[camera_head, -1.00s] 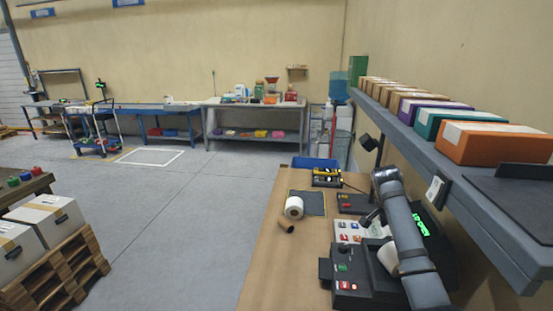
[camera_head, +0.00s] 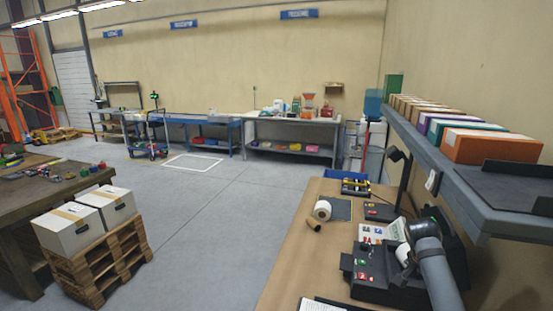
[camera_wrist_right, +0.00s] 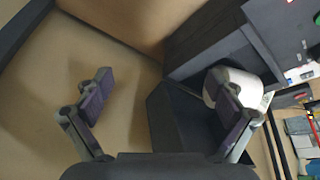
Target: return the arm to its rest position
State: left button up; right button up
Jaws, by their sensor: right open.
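My right arm (camera_head: 436,271) comes in from the bottom right in the head view, over the black label printer (camera_head: 372,283) on the brown bench. Its gripper is not clearly seen there. In the right wrist view my right gripper (camera_wrist_right: 160,95) is open, with its two fingers wide apart and nothing between them. A white roll (camera_wrist_right: 240,80) shows behind the finger on the right, by the dark printer body; whether they touch, I cannot tell. In the head view this roll (camera_head: 403,254) sits at the printer. My left arm is not in view.
A grey shelf (camera_head: 448,178) with a row of boxes (camera_head: 492,147) runs above the bench at right. A white roll (camera_head: 322,210) and a brown core (camera_head: 314,226) lie on the bench (camera_head: 290,265). The floor (camera_head: 230,215) to its left is clear; cartons (camera_head: 70,228) sit on a pallet.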

jog(key=s+a+f+n, duration=0.3)
jog(key=s, duration=0.1)
jog(key=s+a+f+n+t+y, duration=0.1)
jog(key=s+a+f+n, duration=0.2)
jog(key=s+a+f, duration=0.1)
jog(key=s+a+f+n, duration=0.2)
jog(key=s+a+f, duration=0.1)
jog(key=s+f, duration=0.1)
jog(key=shift+s+a+f+n+t, duration=0.25)
jog(key=shift+a+n+t, duration=0.05)
jog(key=shift+n, duration=0.1)
jog(key=s+a+n+t+y, duration=0.1)
jog(key=s+a+n, duration=0.25)
jog(key=s, duration=0.25)
jog(key=s+a+n+y, duration=0.2)
jog(key=s+a+n, duration=0.15)
jog(key=s, duration=0.35)
notch_tip(320, 180, down, 25)
jog(key=s+d+m+g+b, duration=0.1)
jog(key=d, duration=0.1)
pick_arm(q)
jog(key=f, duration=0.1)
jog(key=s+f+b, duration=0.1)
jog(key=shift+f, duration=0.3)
pick_arm(e)
jog(key=s+d+f+g, duration=0.1)
jog(key=s+f, duration=1.8)
jog(key=shift+s+d+f, duration=0.25)
jog(key=shift+d+f, duration=0.15)
